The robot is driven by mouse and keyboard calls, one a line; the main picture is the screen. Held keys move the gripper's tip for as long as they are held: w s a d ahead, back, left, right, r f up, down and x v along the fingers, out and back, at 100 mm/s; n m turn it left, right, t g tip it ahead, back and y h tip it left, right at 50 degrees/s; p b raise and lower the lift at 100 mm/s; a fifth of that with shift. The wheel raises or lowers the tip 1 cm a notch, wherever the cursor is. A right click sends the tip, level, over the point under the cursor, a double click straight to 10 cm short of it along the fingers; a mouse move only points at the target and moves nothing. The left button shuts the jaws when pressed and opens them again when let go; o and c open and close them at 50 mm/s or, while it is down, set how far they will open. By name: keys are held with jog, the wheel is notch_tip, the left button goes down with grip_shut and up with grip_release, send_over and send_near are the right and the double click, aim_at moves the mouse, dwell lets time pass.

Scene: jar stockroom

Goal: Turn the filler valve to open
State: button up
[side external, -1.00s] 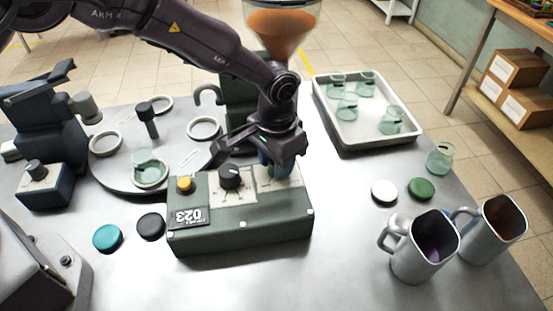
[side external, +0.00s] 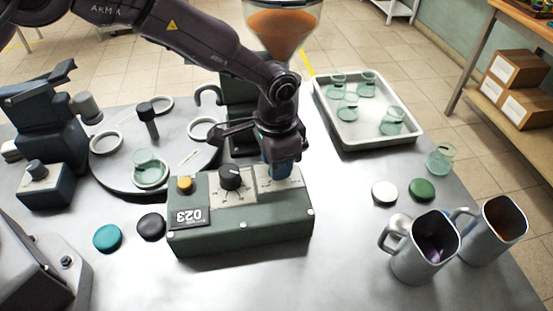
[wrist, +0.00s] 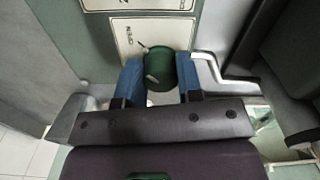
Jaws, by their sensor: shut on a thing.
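The filler valve is a dark green round knob (wrist: 161,72) on a pale panel plate (wrist: 150,32) in the wrist view. A pale mark shows on the knob's left side. A printed word that looks like OPEN and a short tick line lie at its upper left. My gripper (wrist: 159,80) is shut on the knob, with one blue fingertip on each side. In the side view my gripper (side external: 279,172) points down at the right end of the green control box (side external: 245,226) marked 023. It hides the knob there.
On the box, a black knob (side external: 230,176) and a yellow button (side external: 185,184) stand left of my gripper. The orange-filled hopper (side external: 283,30) rises behind my arm. A tray (side external: 350,142) of green jars is at the back right. Two jugs (side external: 422,262) (side external: 488,245) stand front right.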

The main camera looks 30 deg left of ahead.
jog(key=o, duration=0.9)
notch_tip(320, 180, up, 13)
dwell(0.4)
jog(key=s+a+r+n+t, duration=0.2)
jog(key=s+a+r, duration=0.2)
jog(key=s+a, duration=0.3)
jog(key=s+a+r+n+t, duration=0.1)
jog(key=s+a+r+n, duration=0.1)
jog(key=s+a+r, duration=0.3)
jog(key=s+a+r+n+t, duration=0.2)
jog(key=s+a+r, duration=0.3)
jog(key=s+a, duration=0.5)
jog(key=shift+s+a+n+t, duration=0.15)
jog(key=shift+s+a+n, duration=0.05)
jog(key=shift+s, duration=0.55)
jog(key=shift+s+a+n+t, duration=0.15)
jog(key=shift+s+a+n, duration=0.05)
jog(key=shift+s, duration=0.5)
